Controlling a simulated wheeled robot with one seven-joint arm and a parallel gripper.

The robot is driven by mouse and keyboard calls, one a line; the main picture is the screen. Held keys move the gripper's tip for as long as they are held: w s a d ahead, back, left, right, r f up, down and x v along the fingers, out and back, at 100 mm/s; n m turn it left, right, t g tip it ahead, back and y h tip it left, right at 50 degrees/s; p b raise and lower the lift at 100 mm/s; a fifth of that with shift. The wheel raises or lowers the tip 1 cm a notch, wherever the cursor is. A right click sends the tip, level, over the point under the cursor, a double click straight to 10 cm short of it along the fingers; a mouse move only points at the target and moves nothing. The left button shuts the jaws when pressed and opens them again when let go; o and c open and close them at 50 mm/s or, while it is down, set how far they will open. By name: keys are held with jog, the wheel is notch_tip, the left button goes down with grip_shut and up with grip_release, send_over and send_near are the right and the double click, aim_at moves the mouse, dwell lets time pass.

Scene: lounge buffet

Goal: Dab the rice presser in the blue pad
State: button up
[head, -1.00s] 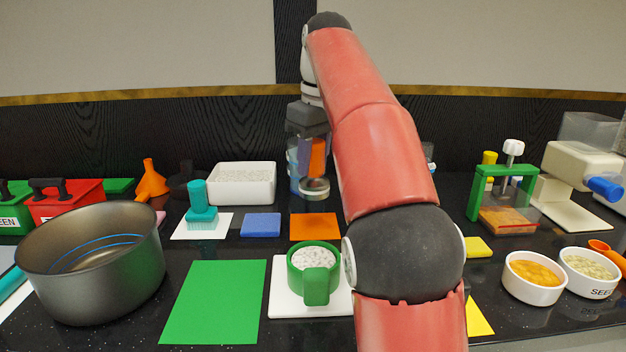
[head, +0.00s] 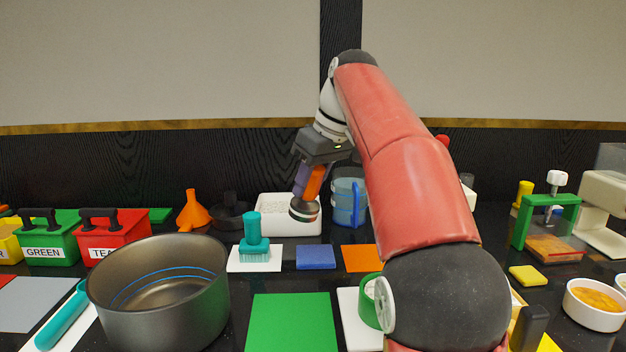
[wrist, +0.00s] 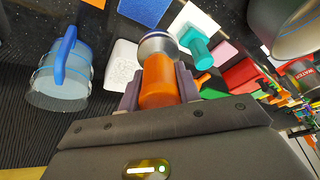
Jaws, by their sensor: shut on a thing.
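My gripper (head: 312,182) is shut on the orange handle of the rice presser. The presser's round metal head (head: 303,209) points down and is tilted, in the air, overlapping the right part of the white tub in the head view. In the wrist view the orange handle (wrist: 158,82) sits between the fingers, with the metal head beyond it. The blue pad (head: 316,257) lies flat on the black counter, nearer than the tub and below the presser in the picture. It also shows at the top of the wrist view (wrist: 145,10). The presser and pad are apart.
The white tub (head: 290,228) holds white grains. A teal brush (head: 254,240) stands on a white square left of the pad. An orange square (head: 362,258) lies right of it. A blue-handled clear jug (head: 348,203) stands behind. A large pot (head: 160,305) fills the front left.

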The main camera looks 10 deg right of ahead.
aim_at(316, 205)
jog(key=shift+d, duration=0.1)
jog(key=shift+f, duration=0.15)
jog(key=shift+f+b, duration=2.1)
jog(key=shift+f, duration=0.45)
jog(key=shift+f+b, duration=0.5)
jog(key=shift+f, duration=0.35)
dwell(0.3)
notch_tip(316, 205, up, 6)
jog(key=p, duration=0.5)
jog(key=shift+f+p, duration=0.1)
jog(key=shift+p, duration=0.2)
jog(key=shift+r, duration=1.15)
jog(key=shift+s, duration=0.1)
